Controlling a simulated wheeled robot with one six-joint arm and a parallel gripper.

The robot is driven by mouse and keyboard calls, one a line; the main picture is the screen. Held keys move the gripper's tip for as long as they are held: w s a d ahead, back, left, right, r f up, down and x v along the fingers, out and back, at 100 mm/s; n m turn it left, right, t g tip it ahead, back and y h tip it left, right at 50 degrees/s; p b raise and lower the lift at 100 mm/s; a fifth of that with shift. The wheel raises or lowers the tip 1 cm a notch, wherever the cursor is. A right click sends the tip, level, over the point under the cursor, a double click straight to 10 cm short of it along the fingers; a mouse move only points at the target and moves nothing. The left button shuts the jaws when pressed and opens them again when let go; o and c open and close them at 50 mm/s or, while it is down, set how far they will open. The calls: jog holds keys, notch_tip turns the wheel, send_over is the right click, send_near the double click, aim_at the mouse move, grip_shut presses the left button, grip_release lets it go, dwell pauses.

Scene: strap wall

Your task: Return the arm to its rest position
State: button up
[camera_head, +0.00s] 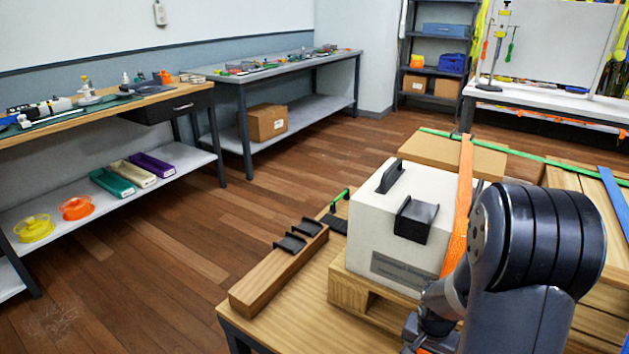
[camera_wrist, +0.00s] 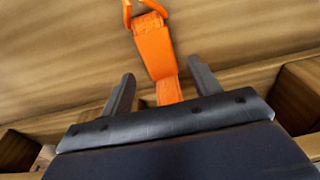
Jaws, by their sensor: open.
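My arm (camera_head: 530,250) fills the lower right of the head view, bent in front of a strapped white box. My gripper (camera_wrist: 161,72) shows in the wrist view with its two dark fingers spread apart. An orange strap end (camera_wrist: 153,50) with a hook at its top appears between and beyond the fingers. The fingers stand to either side of it and do not close on it. A wooden surface lies behind the strap. In the head view my gripper's fingers are hidden or cut off at the bottom edge.
The white box (camera_head: 390,225) sits on a wooden pallet (camera_head: 347,285), with an orange strap (camera_head: 461,200) over it. A wooden beam with black brackets (camera_head: 275,272) lies to its left. A workbench (camera_head: 150,98) stands at left. The wooden floor (camera_head: 180,240) between is clear.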

notch_tip(320, 180, down, 4)
jog(key=shift+w+d+r+b, duration=0.1)
jog(key=shift+b, duration=0.3)
jog(key=shift+r+p, duration=0.7)
jog(key=shift+r, duration=1.5)
jog(key=shift+f, duration=0.1)
